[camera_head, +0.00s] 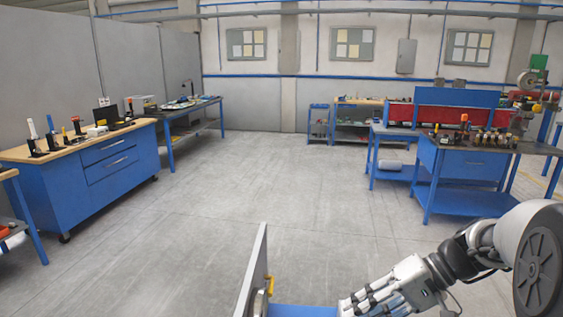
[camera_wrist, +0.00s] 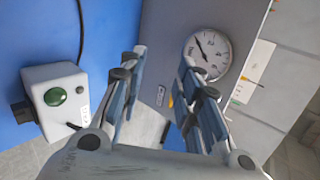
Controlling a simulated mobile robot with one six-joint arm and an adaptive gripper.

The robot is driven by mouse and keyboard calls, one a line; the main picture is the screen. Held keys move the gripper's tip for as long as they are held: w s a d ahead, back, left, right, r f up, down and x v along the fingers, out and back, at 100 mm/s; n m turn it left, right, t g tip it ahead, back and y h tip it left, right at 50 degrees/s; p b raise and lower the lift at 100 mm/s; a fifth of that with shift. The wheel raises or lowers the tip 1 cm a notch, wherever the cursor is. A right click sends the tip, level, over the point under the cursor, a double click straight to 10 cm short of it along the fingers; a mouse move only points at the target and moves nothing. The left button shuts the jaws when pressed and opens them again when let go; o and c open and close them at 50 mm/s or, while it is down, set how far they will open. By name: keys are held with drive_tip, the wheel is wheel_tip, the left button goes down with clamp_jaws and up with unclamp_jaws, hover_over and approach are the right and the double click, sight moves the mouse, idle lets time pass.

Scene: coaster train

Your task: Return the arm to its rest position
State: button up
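My gripper (camera_head: 372,300) is at the bottom right of the head view, low beside a grey upright panel (camera_head: 254,272) and above a blue surface (camera_head: 303,311). In the wrist view my gripper (camera_wrist: 164,62) has its two fingers apart, with nothing between them. Ahead of the fingers is a grey panel with a round white dial gauge (camera_wrist: 208,56), partly behind the right finger. A grey box with a green button (camera_wrist: 55,97) sits on blue to the left of the fingers.
A blue workbench (camera_head: 108,168) with tools stands at the left. Another blue bench (camera_head: 470,163) holding several parts stands at the right, beyond my arm. The grey floor (camera_head: 270,185) between them is clear.

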drive_tip(key=s+r+t+h, duration=0.1)
drive_tip(key=s+t+h, duration=0.1)
drive_tip(key=s+h, duration=0.3)
drive_tip(key=s+a+r+n+t+h, duration=0.1)
drive_tip(key=s+h, duration=0.4)
drive_tip(key=s, duration=0.9)
drive_tip(key=shift+a+r+t, duration=0.25)
drive_tip(key=shift+t, duration=0.65)
drive_tip(key=shift+a, duration=0.1)
